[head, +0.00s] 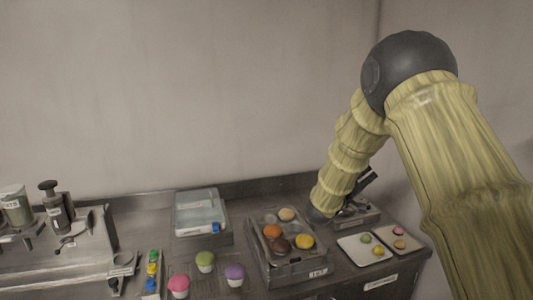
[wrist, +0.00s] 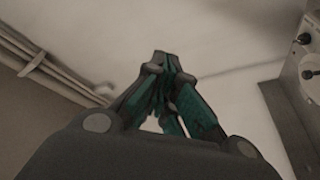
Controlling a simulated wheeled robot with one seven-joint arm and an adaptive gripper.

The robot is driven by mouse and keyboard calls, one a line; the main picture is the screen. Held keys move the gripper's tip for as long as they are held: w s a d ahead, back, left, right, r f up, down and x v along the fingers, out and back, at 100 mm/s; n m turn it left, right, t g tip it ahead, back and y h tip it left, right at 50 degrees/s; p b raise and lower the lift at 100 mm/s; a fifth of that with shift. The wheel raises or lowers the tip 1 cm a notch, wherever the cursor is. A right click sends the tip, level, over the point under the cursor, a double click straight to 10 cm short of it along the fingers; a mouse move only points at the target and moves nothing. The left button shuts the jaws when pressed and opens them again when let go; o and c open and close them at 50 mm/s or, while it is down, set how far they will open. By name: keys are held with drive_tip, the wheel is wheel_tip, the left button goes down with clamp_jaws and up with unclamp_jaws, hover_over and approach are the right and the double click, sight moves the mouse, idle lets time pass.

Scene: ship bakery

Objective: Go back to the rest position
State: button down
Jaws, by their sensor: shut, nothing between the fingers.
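My gripper (wrist: 160,62) shows in the wrist view with its dark, green-padded fingers meeting at the tips. It is shut and empty. In the wrist view it points toward a pale surface, with no food near the fingers.
On the counter stand a tray (head: 291,270) with several round pastries, white plates (head: 352,247) with small coloured sweets, cupcakes (head: 205,261), a lidded container (head: 197,205) and a machine (head: 85,250) at left. Above the counter, left of my arm, is free space.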

drive_tip(key=s+a+f+n+y, duration=0.1)
drive_tip(key=s+f+n+y, duration=0.2)
drive_tip(key=f, duration=0.9)
drive_tip(key=s+a+f+y, duration=0.15)
drive_tip(key=f+y, duration=0.25)
drive_tip(key=f, duration=0.8)
drive_tip(key=s+a+f+g+y, duration=0.25)
drive_tip(key=s+f+y, duration=0.25)
drive_tip(key=s+f, duration=1.25)
drive_tip(key=s+a+f+m+g+y, duration=0.1)
drive_tip(key=s+a+f+g+y, duration=0.3)
drive_tip(key=s, duration=0.8)
drive_tip(key=s+d+f+m+g+h+b, duration=0.1)
drive_tip(key=s+f+g, duration=0.3)
drive_tip(key=s, duration=0.8)
drive_tip(key=s+a+f+m+g+y, duration=0.15)
drive_tip(key=s+f, duration=0.45)
drive_tip(key=s, duration=0.6)
wheel_tip(320, 180, down, 9)
drive_tip(key=b, duration=0.9)
drive_tip(key=shift+n, duration=0.45)
drive_tip(key=shift+a, duration=0.1)
